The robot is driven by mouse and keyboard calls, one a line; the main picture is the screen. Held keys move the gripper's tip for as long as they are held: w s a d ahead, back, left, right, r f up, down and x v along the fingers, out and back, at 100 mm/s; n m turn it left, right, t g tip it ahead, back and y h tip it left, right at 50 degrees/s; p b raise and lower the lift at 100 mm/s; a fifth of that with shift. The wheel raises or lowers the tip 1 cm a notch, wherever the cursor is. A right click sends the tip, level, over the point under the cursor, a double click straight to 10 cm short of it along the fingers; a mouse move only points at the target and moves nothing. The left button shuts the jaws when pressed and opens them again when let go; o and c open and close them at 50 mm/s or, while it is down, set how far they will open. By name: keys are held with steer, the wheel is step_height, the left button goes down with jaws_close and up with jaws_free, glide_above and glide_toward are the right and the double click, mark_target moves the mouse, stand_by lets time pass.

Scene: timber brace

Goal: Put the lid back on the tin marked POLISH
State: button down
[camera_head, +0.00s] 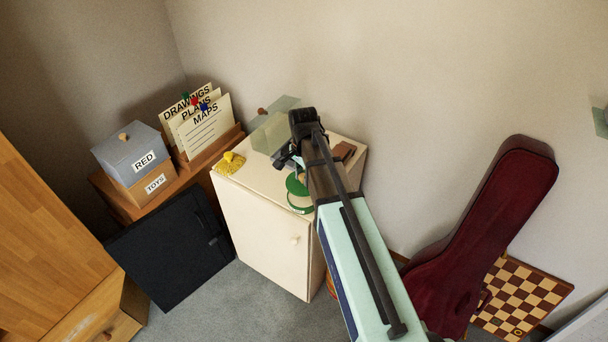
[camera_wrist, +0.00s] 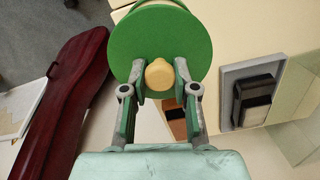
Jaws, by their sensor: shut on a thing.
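The green lid (camera_wrist: 125,50) with a round yellow knob (camera_wrist: 159,74) fills the top middle of the wrist view. My gripper (camera_wrist: 160,92) is shut on the knob, one finger on each side. In the head view the green and cream tin (camera_head: 300,203) stands near the front edge of the white cabinet top, with green above it. My gripper there is mostly hidden behind my arm. A cream and green curved edge shows just beyond the lid in the wrist view. I cannot tell whether the lid touches the tin. The POLISH marking is not readable.
The white cabinet (camera_head: 262,235) also bears a yellow object (camera_head: 229,163), a translucent green box (camera_head: 270,134) and a brown block (camera_head: 343,151). A grey tray (camera_wrist: 228,95) with black items lies right of the lid in the wrist view. A red instrument case (camera_head: 490,225) leans at right.

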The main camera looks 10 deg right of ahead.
mark_target(303, 187)
steer(key=shift+f+b, duration=1.2)
steer(key=shift+f, duration=0.7)
steer(key=shift+f+b, duration=0.35)
steer(key=shift+f, duration=0.55)
steer(key=shift+f+p, duration=0.15)
steer(key=shift+p, duration=0.2)
stand_by(0.7)
steer(key=c, duration=0.8)
jaws_free()
steer(key=o, duration=0.5)
